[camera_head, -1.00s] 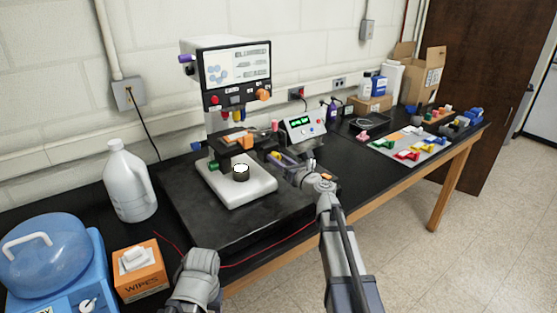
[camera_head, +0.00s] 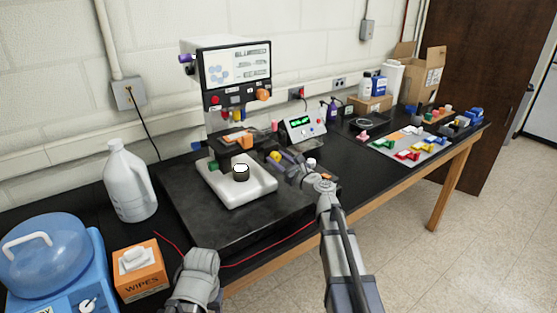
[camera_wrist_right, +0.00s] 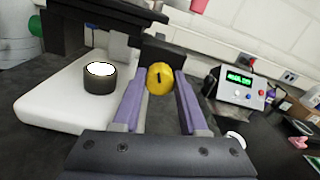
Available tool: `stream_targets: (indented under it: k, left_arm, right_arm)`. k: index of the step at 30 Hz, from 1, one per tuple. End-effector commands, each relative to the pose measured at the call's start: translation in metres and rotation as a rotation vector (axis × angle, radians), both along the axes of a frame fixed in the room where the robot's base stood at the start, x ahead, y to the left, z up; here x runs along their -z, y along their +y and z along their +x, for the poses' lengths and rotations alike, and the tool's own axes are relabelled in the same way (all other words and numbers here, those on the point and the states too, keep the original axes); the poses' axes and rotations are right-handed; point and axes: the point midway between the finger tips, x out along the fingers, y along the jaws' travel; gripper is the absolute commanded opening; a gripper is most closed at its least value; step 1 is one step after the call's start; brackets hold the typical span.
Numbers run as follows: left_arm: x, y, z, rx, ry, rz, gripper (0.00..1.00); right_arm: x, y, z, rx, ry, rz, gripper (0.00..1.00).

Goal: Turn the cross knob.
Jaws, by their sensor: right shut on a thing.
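A round yellow knob with a dark mark on its face sits at the right side of the bench machine in the head view (camera_head: 275,157). It also shows in the right wrist view (camera_wrist_right: 160,78); I cannot make out a cross shape on it. My right gripper (camera_head: 283,159) reaches it from the front right. In the right wrist view its two purple fingers (camera_wrist_right: 160,84) lie on either side of the knob and are shut on it.
The machine's white base (camera_head: 245,190) carries a dark cylinder with a white top (camera_head: 241,173). A meter with a green display (camera_head: 303,127) stands right behind the gripper. A white jug (camera_head: 130,180) and wipes box (camera_head: 140,270) are at left.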

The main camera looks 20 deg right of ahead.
Motion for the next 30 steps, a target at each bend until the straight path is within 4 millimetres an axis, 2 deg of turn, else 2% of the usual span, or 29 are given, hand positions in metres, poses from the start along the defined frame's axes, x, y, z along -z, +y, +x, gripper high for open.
stream_targets:
  k: [15,30]
  left_arm:
    - [0.0003,0.0,0.0,0.0,0.0,0.0,0.59]
    - [0.0004,0.0,0.0,0.0,0.0,0.0,0.59]
  right_arm:
    - [0.0003,0.0008,-0.0002,0.0,-0.126,-0.347,0.0]
    - [0.0004,0.0011,-0.0003,0.0,-0.161,-0.445,0.0]
